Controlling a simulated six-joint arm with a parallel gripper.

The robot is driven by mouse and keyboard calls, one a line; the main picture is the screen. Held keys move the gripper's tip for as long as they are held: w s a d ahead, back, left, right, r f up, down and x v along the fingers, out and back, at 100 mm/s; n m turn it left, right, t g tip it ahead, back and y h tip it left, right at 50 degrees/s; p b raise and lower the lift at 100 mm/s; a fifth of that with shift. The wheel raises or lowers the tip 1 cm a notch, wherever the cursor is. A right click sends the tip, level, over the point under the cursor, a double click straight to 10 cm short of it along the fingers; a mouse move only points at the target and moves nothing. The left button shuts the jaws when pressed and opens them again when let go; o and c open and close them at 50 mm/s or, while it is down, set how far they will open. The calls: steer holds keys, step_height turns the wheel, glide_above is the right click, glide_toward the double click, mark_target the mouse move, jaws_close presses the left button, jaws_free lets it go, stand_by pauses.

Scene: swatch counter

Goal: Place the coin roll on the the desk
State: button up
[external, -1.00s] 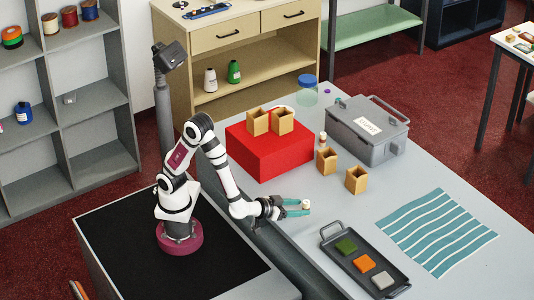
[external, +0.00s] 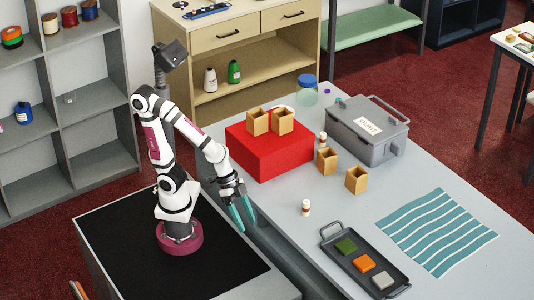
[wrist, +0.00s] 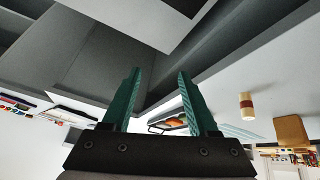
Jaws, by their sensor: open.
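The coin roll (external: 306,208), a small cream cylinder with a reddish band, stands upright on the grey desk (external: 285,225). It also shows in the wrist view (wrist: 247,106), right of the fingers. My gripper (external: 244,226) is open and empty, with teal fingers pointing down beside the desk's near edge, left of the coin roll and clear of it. The open fingers (wrist: 159,73) show nothing between them in the wrist view.
A similar small cylinder (external: 322,139) stands beside the red block (external: 270,155), which bears two wooden cups. Two more wooden cups (external: 356,180) stand on the desk. A grey box (external: 367,130), dark tray (external: 328,232) and striped cloth (external: 437,232) lie around; the desk near the coin roll is clear.

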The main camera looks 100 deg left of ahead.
steer(key=shift+o, duration=0.5)
steer(key=s+a+m+g+y, duration=0.1)
steer(key=s+a+g+y, duration=0.4)
steer(key=s+a, duration=0.8)
steer(key=shift+s+a+m, duration=0.25)
steer(key=shift+s+m, duration=0.05)
step_height(320, 180, up, 12)
steer(key=m+h, duration=0.2)
steer(key=m, duration=1)
glide_above(306, 202)
steer(key=s, duration=0.1)
steer(key=f, duration=1)
steer(key=w+f, duration=0.1)
steer(key=f, duration=0.4)
steer(key=shift+f, duration=0.3)
jaws_close()
